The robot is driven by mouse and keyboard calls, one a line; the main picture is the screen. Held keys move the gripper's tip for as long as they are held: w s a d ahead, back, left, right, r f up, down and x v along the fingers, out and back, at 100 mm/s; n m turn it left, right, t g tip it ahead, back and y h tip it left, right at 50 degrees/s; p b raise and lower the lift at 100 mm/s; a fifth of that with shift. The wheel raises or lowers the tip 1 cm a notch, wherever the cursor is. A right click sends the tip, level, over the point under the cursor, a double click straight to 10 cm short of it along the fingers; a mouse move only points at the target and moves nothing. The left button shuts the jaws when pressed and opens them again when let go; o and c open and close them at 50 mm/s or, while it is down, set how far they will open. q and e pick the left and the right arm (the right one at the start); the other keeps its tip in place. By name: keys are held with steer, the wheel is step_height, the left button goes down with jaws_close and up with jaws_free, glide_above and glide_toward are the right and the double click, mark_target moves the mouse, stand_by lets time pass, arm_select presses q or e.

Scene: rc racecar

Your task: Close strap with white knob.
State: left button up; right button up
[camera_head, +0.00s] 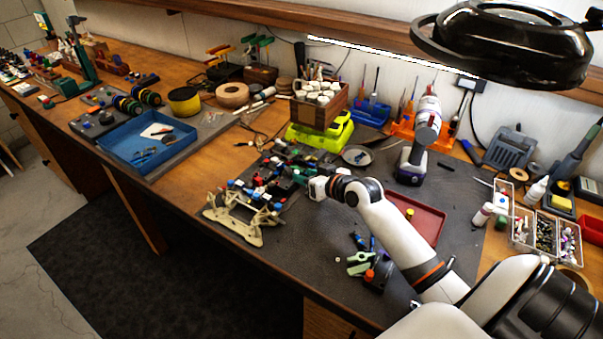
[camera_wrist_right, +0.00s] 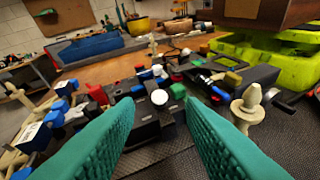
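The car chassis (camera_head: 250,205) lies on the dark mat, with tan plates and blue, red and black parts. My right gripper (camera_head: 299,174) reaches over the dark parts at its right end. In the right wrist view its teal fingers (camera_wrist_right: 160,112) are apart with nothing gripped. Beyond and between the fingertips is a black block (camera_wrist_right: 146,126) with a white knob (camera_wrist_right: 159,97) and a green knob (camera_wrist_right: 178,91) beside it. Another white knob (camera_wrist_right: 157,70) shows farther back. I cannot tell which black piece is the strap or how it lies. My left gripper is out of view.
A lime-green stand (camera_head: 318,136) with a wooden box (camera_head: 319,113) is behind the gripper; it fills the wrist view's upper right. A tan post (camera_wrist_right: 247,104) stands near the right finger. A blue tray (camera_head: 148,145) is left.

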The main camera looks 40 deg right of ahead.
mark_target(297, 172)
steer(key=shift+x, duration=1.15)
jaws_close()
steer(key=g+p, duration=0.2)
steer(key=p, duration=0.3)
steer(key=w+r+g+h+p, duration=0.1)
steer(key=p, duration=0.4)
steer(key=shift+w+a+n+g, duration=0.1)
steer(key=shift+a+n+g, duration=0.1)
steer(key=shift+n+g, duration=0.2)
steer(key=shift+w+f+g+h+p, duration=0.1)
steer(key=shift+f+g+h+p, duration=0.2)
steer(key=shift+g+p, duration=0.35)
steer(key=shift+f, duration=0.1)
jaws_free()
